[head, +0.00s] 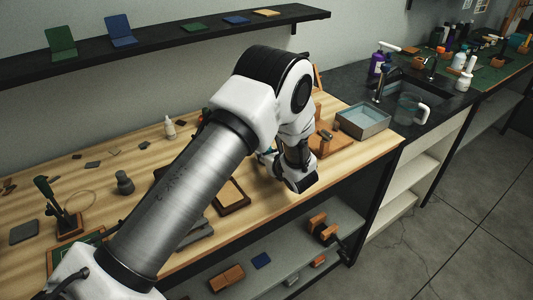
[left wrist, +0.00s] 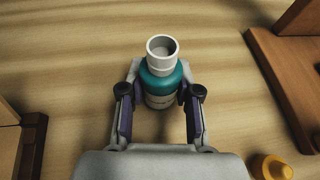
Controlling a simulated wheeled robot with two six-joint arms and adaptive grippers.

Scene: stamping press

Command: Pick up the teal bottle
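The teal bottle (left wrist: 161,88), with a white open-topped cap (left wrist: 163,48) and a pale label band, is upright in the left wrist view. My left gripper (left wrist: 161,92) has one finger on each side of it, and both fingers appear to touch its sides. The bottle's lower part is partly hidden by the label's shaded side and the fingers. In the head view my left arm reaches over the wooden bench, and its wrist (head: 297,165) hides most of the bottle. My right gripper is in neither view.
A dark-framed piece (left wrist: 28,145) lies at left. In the head view a grey tray (head: 362,124) and a wooden frame (head: 233,197) are on the bench. A shelf (head: 190,33) runs above.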

